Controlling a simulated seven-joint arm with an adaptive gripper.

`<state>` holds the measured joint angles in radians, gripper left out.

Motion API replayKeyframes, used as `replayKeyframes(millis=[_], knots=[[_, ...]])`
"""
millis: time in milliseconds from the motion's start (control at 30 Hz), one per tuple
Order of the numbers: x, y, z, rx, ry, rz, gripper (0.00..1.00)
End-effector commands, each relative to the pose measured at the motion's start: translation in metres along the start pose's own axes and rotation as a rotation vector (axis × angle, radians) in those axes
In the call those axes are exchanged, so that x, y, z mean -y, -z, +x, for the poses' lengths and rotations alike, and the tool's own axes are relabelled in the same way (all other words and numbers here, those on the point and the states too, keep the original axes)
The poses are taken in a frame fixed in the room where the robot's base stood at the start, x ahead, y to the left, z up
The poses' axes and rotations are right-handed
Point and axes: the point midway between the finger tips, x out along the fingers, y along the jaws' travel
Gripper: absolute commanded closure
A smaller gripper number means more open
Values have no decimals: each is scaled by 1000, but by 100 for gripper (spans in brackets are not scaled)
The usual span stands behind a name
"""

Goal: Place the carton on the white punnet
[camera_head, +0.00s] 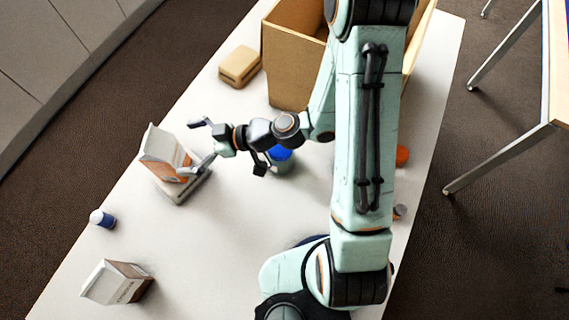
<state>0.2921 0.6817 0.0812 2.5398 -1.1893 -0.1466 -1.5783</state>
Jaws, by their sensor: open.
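A white and orange carton (164,148) stands at the left of the table, leaning a little. Its base is over a pale, low tray-like thing (188,193), which looks like the white punnet. The carton appears to rest on it, but the contact is partly hidden. My gripper (191,147) is just right of the carton with its fingers spread. The lower finger is close against the carton's lower right side; I cannot tell if it touches. The upper finger is clear of it.
A second white and brown carton (118,283) is at the front left, near a blue-capped small bottle (103,218). A tan block (240,66) and a cardboard box (291,66) are at the back. A blue-topped thing (279,155) is partly hidden under my arm.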

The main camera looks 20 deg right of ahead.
Motion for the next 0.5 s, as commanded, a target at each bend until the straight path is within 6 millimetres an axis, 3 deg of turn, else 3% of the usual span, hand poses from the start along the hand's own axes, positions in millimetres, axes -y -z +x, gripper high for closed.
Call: replayKeyframes(millis=[133,267,400,500], knots=[[30,-1,-16,217,138,35,8],[50,-13,-60,573,135,182,8],[61,-15,-125,896,-102,445,8],[71,-9,-167,1009,-321,648,8]])
